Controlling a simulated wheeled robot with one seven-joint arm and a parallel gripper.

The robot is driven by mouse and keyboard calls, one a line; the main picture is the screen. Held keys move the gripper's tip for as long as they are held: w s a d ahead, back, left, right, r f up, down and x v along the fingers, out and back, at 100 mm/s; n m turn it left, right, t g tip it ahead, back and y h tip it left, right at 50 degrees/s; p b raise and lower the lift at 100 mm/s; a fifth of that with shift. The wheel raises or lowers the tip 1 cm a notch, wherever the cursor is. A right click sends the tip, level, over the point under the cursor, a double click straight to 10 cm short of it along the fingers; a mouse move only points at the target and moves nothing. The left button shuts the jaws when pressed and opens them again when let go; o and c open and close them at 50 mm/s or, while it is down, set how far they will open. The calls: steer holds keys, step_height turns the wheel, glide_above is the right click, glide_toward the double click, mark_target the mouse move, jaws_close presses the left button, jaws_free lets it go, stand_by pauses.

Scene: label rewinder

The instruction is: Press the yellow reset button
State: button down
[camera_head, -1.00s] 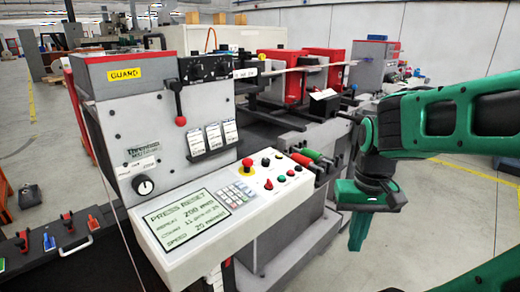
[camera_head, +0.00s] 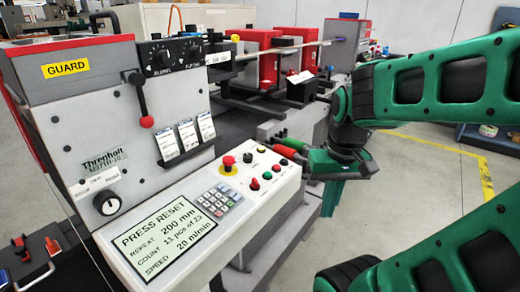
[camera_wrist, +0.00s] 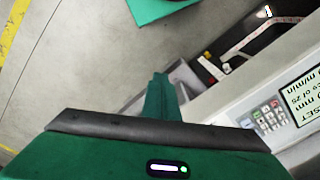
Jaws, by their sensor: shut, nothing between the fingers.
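The white control panel (camera_head: 190,222) slopes toward me, with a screen (camera_head: 165,236) reading "PRESS RESET". A red mushroom button on a yellow base (camera_head: 229,164) stands above the keypad. Small buttons are at the panel's right end; one at the back looks yellowish (camera_head: 262,149), but it is too small to tell whether it is the yellow reset button. My gripper (camera_head: 332,198) is shut and empty, pointing down just right of the panel's right end, apart from it. In the wrist view my gripper (camera_wrist: 160,92) shows with the keypad (camera_wrist: 267,117) to its right.
A grey guard housing (camera_head: 100,120) with a red-handled lever (camera_head: 146,121) rises behind the panel. Red and green handles (camera_head: 288,146) lie between the panel's end and my gripper. Red machine blocks (camera_head: 262,65) stand farther back.

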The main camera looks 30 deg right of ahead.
steer(key=w+d+r+n+t+y, duration=0.1)
steer(key=w+d+r+t, duration=0.15)
steer(key=w, duration=0.85)
steer(key=w+d+r+n+t+y, duration=0.1)
steer(key=w+r+t, duration=0.15)
steer(key=w, duration=0.95)
step_height(320, 180, up, 5)
steer(key=t+y, duration=0.2)
steer(key=t, duration=0.2)
glide_above(261, 149)
steer(key=s+d, duration=0.2)
steer(key=s, duration=0.1)
steer(key=shift+w+a+r, duration=0.1)
steer(key=shift+w, duration=0.15)
steer(key=shift+w+a+f, duration=0.1)
steer(key=shift+w+f, duration=0.1)
steer(key=shift+f, duration=1.25)
steer(key=shift+w+a+f, duration=0.1)
steer(key=shift+w+f, duration=0.1)
steer(key=shift+f, duration=1.3)
steer(key=shift+w+a+f, duration=0.1)
steer(key=shift+w+f, duration=0.1)
steer(key=shift+f, duration=1.25)
steer(key=shift+f, duration=0.8)
steer(key=shift+r, duration=0.9)
steer(key=shift+d, duration=0.1)
